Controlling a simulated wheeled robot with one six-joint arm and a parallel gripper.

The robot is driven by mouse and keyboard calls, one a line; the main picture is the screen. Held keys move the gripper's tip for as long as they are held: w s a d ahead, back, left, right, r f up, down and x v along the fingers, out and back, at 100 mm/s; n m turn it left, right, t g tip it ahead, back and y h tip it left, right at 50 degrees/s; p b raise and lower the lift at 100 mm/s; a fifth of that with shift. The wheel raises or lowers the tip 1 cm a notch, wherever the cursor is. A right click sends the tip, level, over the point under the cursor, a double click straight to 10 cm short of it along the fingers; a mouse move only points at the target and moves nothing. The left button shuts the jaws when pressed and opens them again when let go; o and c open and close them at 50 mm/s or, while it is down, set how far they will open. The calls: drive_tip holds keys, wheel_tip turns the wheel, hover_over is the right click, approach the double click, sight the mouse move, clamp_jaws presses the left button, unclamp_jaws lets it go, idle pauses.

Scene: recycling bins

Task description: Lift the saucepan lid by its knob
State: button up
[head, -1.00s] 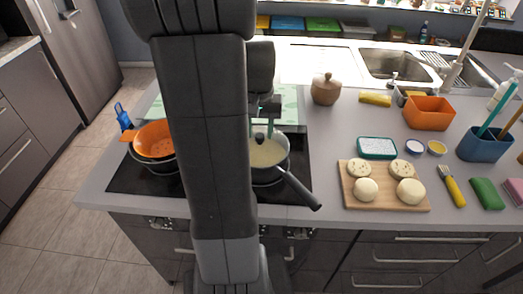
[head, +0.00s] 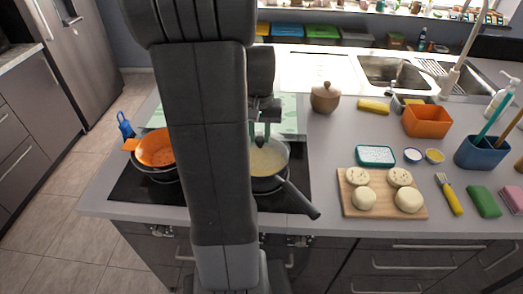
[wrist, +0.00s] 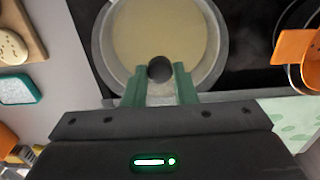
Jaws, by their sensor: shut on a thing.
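The saucepan (head: 285,182) sits on the black hob, its dark handle pointing to the front right. Its see-through lid (wrist: 195,82) lies over pale yellow contents, and my arm hides part of it in the head view. The lid's round black knob (wrist: 159,68) is in the wrist view, between the green fingers of my gripper (wrist: 158,76). My gripper (head: 262,133) is above the pan in the head view, shut on the knob. The lid appears to rest on the pan; no gap shows.
An orange colander (head: 156,146) sits in a pot to the left on the hob. A wooden board (head: 385,207) with several buns and a teal-rimmed dish (head: 376,156) are to the right. A lidded brown jar (head: 325,98) stands behind.

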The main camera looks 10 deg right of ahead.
drive_tip(key=shift+r+p, duration=2.15)
drive_tip(key=shift+r, duration=0.8)
drive_tip(key=shift+f, duration=0.1)
